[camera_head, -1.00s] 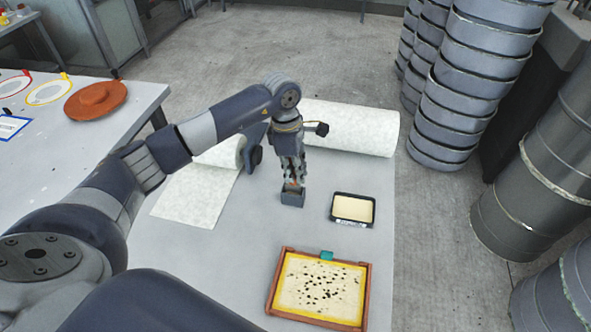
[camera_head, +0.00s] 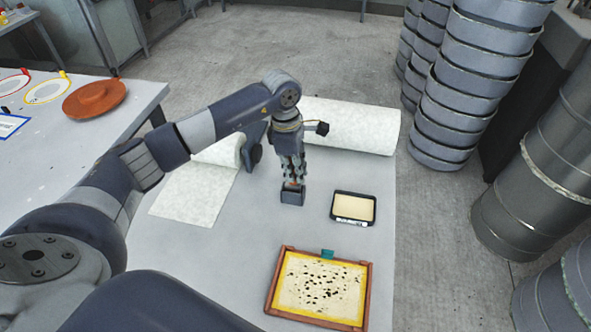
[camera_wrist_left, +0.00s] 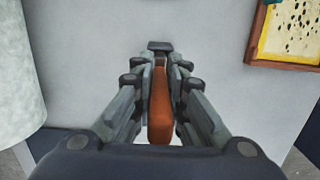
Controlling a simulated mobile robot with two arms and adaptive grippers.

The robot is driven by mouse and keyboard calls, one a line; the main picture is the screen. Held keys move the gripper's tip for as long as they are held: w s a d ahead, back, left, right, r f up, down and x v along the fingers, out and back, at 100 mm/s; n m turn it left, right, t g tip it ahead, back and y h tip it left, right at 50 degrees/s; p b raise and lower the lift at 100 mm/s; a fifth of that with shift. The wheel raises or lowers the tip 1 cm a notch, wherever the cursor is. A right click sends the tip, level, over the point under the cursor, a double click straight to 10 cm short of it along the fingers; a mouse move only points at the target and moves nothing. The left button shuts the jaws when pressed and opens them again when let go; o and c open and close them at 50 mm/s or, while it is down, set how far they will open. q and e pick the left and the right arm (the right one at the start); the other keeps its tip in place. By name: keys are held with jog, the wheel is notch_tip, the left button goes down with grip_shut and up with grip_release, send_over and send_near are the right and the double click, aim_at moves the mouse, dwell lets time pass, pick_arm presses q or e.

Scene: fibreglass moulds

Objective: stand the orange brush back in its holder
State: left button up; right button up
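My left gripper (camera_head: 292,180) points down over the small dark grey holder (camera_head: 292,198) on the grey table. It is shut on the orange brush (camera_wrist_left: 160,105), whose orange handle shows between the fingers in the left wrist view. In the head view only a bit of orange shows at the fingertips, just at the holder's top. The holder also shows beyond the fingertips in the left wrist view (camera_wrist_left: 160,46). The brush's lower end is hidden, so I cannot tell how deep it sits in the holder. My right gripper is not in view.
A black tray with cream filling (camera_head: 353,208) stands right of the holder. A wood-framed speckled panel (camera_head: 321,286) lies nearer. A white roll of matting (camera_head: 350,127) lies behind, with a sheet (camera_head: 193,195) spread at the left. Bare table surrounds the holder.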

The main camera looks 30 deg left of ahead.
pick_arm(q)
jog(key=o, duration=0.4)
jog(key=r, duration=0.4)
jog(key=a+r, duration=0.1)
jog(key=r, duration=0.7)
jog(key=shift+s+a, duration=0.2)
jog(key=shift+a, duration=0.05)
jog(key=shift+f, duration=0.1)
